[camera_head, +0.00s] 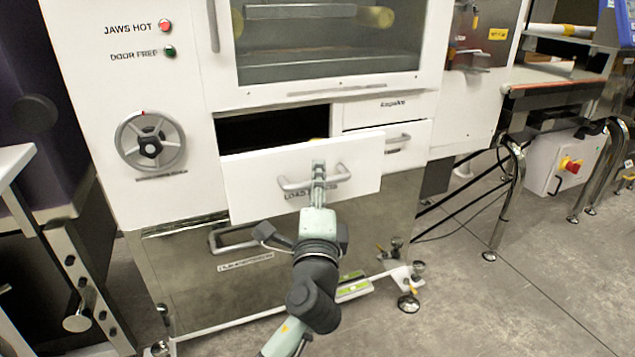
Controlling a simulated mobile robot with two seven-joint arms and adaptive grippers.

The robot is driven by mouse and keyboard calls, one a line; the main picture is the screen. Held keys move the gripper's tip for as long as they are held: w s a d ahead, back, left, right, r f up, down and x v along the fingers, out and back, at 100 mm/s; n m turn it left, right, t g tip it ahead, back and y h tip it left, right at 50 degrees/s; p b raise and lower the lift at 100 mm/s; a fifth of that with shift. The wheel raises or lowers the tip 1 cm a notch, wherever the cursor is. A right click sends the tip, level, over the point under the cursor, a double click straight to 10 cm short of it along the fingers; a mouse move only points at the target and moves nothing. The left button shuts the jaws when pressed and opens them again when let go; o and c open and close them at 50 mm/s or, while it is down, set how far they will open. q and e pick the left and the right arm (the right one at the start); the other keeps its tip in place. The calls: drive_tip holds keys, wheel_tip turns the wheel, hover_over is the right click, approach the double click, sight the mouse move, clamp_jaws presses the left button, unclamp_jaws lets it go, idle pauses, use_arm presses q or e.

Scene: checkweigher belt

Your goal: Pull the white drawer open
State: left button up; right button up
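The white drawer (250,180) is in the middle of the head view and stands partly open from the white machine. Its front sits forward of the frame, and a dark gap shows above and behind it. A grey bar handle (294,186) runs across its front above a partly covered label. My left gripper (318,172) is at the middle of this handle, with its fingers together over the bar. It appears shut on the handle; the far side of the fingers is hidden. My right gripper is not in view.
A smaller white drawer (408,143) sits closed at the right. Below is a steel drawer or panel with a handle (232,238). A handwheel (150,142) is at the left. The floor (470,300) at the lower right is mostly clear, with a conveyor's legs beyond.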

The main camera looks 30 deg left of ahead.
use_arm(q)
drive_tip(key=v, duration=1.2)
drive_tip(key=s+a+f+n+g+h, duration=0.1)
drive_tip(key=a+f+n+g, duration=0.25)
drive_tip(key=f, duration=0.65)
drive_tip(key=s+a+f+n+g+h, duration=0.15)
drive_tip(key=f+g, duration=0.25)
drive_tip(key=f, duration=0.7)
drive_tip(key=s+f+n+g+h, duration=0.2)
drive_tip(key=s+f, duration=0.3)
drive_tip(key=f, duration=0.4)
drive_tip(key=s+a+f+n+g+h, duration=0.1)
drive_tip(key=s+f+n+g+h, duration=0.2)
drive_tip(key=f, duration=0.6)
drive_tip(key=s+n+g, duration=0.2)
drive_tip(key=s, duration=0.1)
drive_tip(key=shift+s+a, duration=0.1)
